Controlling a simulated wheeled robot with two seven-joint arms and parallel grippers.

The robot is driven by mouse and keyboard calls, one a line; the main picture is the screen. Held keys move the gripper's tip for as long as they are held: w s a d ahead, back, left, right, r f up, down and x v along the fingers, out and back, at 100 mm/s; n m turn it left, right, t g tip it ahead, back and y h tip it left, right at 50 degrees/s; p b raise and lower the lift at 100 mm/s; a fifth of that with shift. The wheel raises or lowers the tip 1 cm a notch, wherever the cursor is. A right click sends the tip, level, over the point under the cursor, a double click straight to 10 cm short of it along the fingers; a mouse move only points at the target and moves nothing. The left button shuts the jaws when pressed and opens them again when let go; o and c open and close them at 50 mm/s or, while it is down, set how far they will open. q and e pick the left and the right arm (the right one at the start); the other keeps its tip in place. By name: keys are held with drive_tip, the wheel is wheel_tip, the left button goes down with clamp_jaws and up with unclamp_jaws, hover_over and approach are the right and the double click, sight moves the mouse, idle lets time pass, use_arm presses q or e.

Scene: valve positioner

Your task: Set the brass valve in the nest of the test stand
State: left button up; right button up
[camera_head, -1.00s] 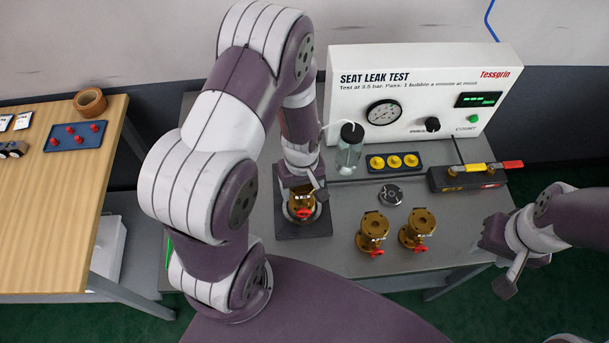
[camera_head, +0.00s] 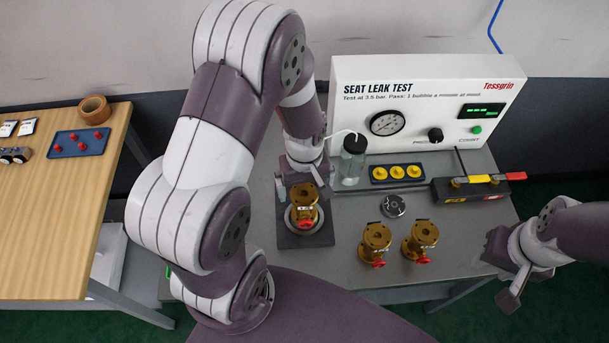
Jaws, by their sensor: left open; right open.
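A brass valve (camera_head: 304,208) with a red part stands upright on the round seat of the dark square nest plate (camera_head: 318,239), on the grey test stand. My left gripper (camera_head: 305,186) is open, just behind and above this valve; its fingers are partly hidden, and I cannot tell if they touch it. Two more brass valves, one in the middle (camera_head: 375,244) and one to its right (camera_head: 421,241), stand upright on the bench. My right gripper (camera_head: 503,276) is open and empty off the bench's right edge.
The white seat leak test panel (camera_head: 420,105) stands at the back. In front of it are a glass jar (camera_head: 352,160), a tray of yellow caps (camera_head: 398,173), a metal disc (camera_head: 394,206) and a black block with yellow and red levers (camera_head: 478,188). A wooden table (camera_head: 60,210) stands at left.

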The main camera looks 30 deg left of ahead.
use_arm(q)
drive_tip(key=s+d+r+m, duration=0.1)
drive_tip(key=s+r+m, duration=0.1)
drive_tip(key=r+m, duration=0.2)
drive_tip(key=s+d+r+m+t, duration=0.1)
drive_tip(key=s+r+m, duration=0.1)
drive_tip(key=r+m, duration=0.2)
drive_tip(key=shift+s+d+r+m, duration=0.25)
drive_tip(key=shift+r+m, duration=0.15)
drive_tip(key=shift+r, duration=0.55)
drive_tip(key=shift+w, duration=0.1)
